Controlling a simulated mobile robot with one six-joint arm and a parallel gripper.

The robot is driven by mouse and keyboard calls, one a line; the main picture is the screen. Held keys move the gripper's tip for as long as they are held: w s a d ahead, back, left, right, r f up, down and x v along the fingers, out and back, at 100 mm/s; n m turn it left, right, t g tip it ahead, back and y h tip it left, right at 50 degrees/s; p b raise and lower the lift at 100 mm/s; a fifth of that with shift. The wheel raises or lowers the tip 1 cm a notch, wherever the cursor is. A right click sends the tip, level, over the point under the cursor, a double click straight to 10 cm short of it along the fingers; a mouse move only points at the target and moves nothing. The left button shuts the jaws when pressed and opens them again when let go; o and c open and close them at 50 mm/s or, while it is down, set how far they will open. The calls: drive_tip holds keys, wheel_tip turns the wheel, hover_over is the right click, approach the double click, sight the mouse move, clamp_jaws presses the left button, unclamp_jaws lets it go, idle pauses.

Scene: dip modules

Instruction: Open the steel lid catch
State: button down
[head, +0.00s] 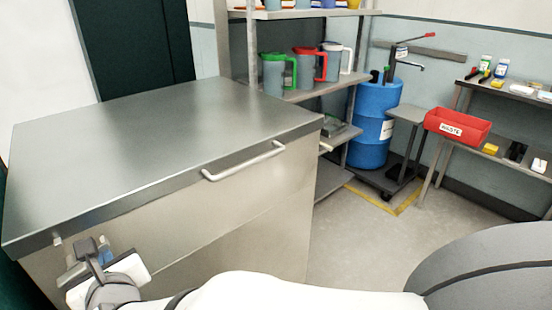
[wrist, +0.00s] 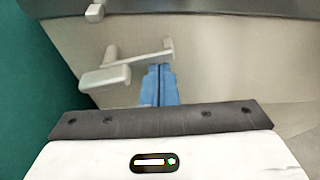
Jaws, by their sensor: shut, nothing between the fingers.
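The steel lid (head: 165,130) lies closed on a steel cabinet, with a bar handle (head: 243,162) on its front edge. The pale lid catch (wrist: 108,77) is on the front face below the lid's left end. Its thin arm runs right to a small end plate, and a small block (wrist: 96,12) sits above it on the lid edge. In the head view the catch (head: 72,274) is partly hidden by my wrist. My gripper (wrist: 158,68) has its blue fingers together and empty, just below the arm's right end. I cannot tell whether they touch it. The gripper (head: 104,250) also shows in the head view.
A shelf rack with jugs (head: 308,66) stands behind the cabinet. A blue drum (head: 372,125) on a trolley and a red bin (head: 457,128) on a bench are to the right. Floor (head: 365,245) right of the cabinet is clear. A dark green surface (wrist: 35,90) is left of the catch.

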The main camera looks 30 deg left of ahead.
drive_tip(key=shift+s, duration=0.1)
wheel_tip(320, 180, down, 4)
drive_tip(key=b, duration=0.6)
drive_tip(key=w+p+v, duration=0.1)
drive_tip(key=p+v, duration=0.1)
drive_tip(key=v, duration=0.8)
drive_tip(key=w+d+r+n+h+p, duration=0.1)
drive_tip(key=w+d+r+n+p, duration=0.2)
drive_tip(key=w, duration=0.4)
drive_tip(key=w+d+r+n+h+p, duration=0.1)
drive_tip(key=w+d+r+n+p, duration=0.2)
drive_tip(key=w, duration=0.4)
drive_tip(key=w+d+r+n+h+p, duration=0.2)
drive_tip(key=w+d+n+p, duration=0.3)
drive_tip(key=d, duration=0.4)
drive_tip(key=w+d+r+n+h+p, duration=0.2)
drive_tip(key=w+d+n+h+p, duration=0.15)
drive_tip(key=w+d, duration=0.55)
drive_tip(key=s+d+r+n+g+h+p, duration=0.1)
drive_tip(key=s+d+n+h+p, duration=0.1)
drive_tip(key=d, duration=1.1)
drive_tip(key=s+d+r+n+g+h+p, duration=0.2)
drive_tip(key=s+d+n+h+p, duration=0.1)
drive_tip(key=d, duration=1)
drive_tip(key=shift+s+d+r+n+p, duration=0.3)
drive_tip(key=shift+s+n+p, duration=0.2)
drive_tip(key=shift+n+p, duration=0.4)
